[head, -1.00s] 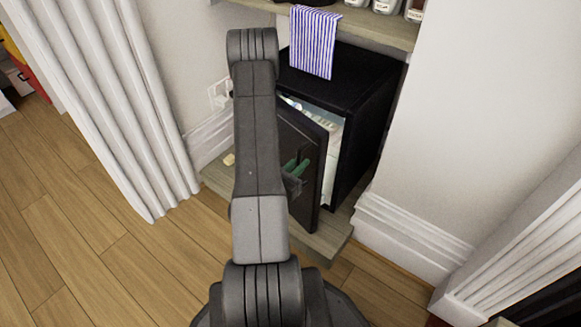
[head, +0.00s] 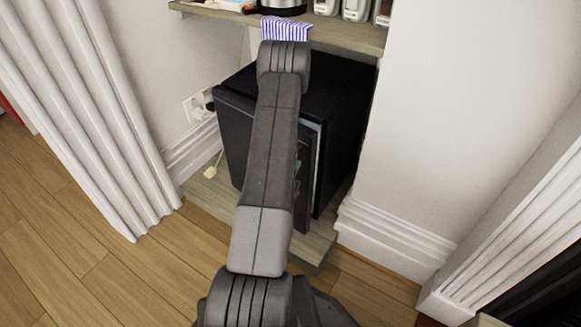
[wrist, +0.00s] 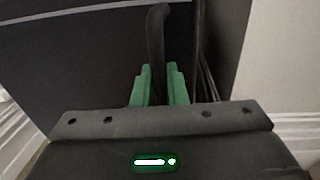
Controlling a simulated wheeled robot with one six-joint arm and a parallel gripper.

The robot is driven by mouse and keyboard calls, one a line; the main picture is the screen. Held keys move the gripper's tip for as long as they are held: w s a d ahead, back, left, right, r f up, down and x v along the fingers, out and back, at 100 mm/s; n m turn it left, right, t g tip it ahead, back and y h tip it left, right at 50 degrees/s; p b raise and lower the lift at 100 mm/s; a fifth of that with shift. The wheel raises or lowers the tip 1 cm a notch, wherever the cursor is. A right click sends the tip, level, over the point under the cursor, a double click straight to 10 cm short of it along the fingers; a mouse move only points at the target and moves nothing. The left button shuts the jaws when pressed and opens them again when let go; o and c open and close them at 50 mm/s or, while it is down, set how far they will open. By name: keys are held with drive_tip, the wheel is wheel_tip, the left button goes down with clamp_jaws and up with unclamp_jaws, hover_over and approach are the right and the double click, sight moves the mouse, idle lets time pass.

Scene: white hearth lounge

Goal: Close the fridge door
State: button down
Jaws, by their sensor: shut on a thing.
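The small black fridge (head: 345,115) stands on a low wooden board under a shelf. Its dark door (head: 236,125) is ajar, with a narrow pale strip showing between the door's right edge and the body. In the wrist view the door panel (wrist: 75,65) fills the left and middle. The green fingers of my gripper (wrist: 158,85) are shut on the dark curved door handle (wrist: 157,40). In the head view my arm covers the middle of the door and most of the gripper.
A wooden shelf (head: 335,35) with jars and a striped cloth (head: 285,28) hangs above the fridge. A wall socket (head: 197,106) with a plug is at the left. Wooden floor is clear in front.

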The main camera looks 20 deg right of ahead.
drive_tip(key=c, duration=1.5)
unclamp_jaws()
drive_tip(key=shift+c, duration=0.2)
wheel_tip(320, 180, up, 10)
drive_tip(key=p, duration=0.4)
